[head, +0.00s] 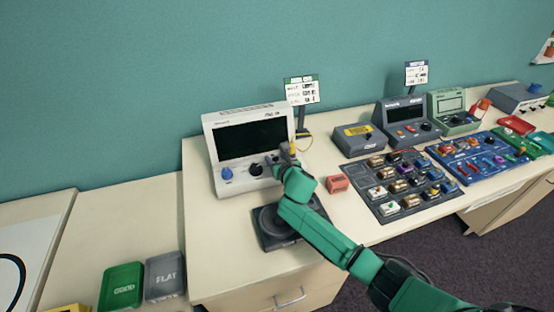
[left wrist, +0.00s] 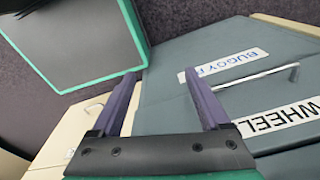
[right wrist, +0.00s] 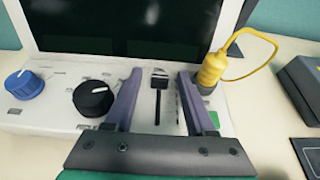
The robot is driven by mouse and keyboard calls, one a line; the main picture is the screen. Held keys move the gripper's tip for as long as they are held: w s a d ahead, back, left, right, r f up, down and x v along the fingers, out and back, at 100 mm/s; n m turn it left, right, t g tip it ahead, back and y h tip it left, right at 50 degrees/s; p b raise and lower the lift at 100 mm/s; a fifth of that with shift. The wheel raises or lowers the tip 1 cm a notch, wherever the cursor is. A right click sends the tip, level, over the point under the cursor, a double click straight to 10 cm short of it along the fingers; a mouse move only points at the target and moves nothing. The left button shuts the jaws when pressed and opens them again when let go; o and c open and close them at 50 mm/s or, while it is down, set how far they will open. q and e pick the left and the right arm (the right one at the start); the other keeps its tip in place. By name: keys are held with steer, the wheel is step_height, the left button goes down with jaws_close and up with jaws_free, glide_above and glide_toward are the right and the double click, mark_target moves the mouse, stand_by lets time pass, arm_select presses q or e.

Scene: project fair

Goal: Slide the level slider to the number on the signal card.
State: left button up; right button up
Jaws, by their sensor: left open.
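The level slider (right wrist: 160,80) is a black knob in a dark vertical slot on the white console (head: 226,168). The knob sits at the far end of the slot. My right gripper (head: 288,150) is over the console's front panel. In the right wrist view its two fingers (right wrist: 160,74) stand apart on either side of the slider, with gaps to the knob. In the head view the arm hides the slider. A white card (head: 302,91) with a green top stands behind the console; its print is too small to read. My left gripper (left wrist: 158,85) is open and empty above grey labelled drawers.
The console has a blue knob (right wrist: 25,84), a black knob (right wrist: 93,98) and a yellow plug with cable (right wrist: 212,68) near the slider. A dark base (head: 275,240) lies in front. A red block (head: 337,183) and button board (head: 385,205) are to the right.

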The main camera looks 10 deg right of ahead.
stand_by(0.3)
steer(key=shift+s+r, duration=0.2)
steer(key=shift+s, duration=0.1)
steer(key=v, duration=1.3)
steer(key=shift+s+r, duration=0.1)
steer(key=shift+s, duration=0.35)
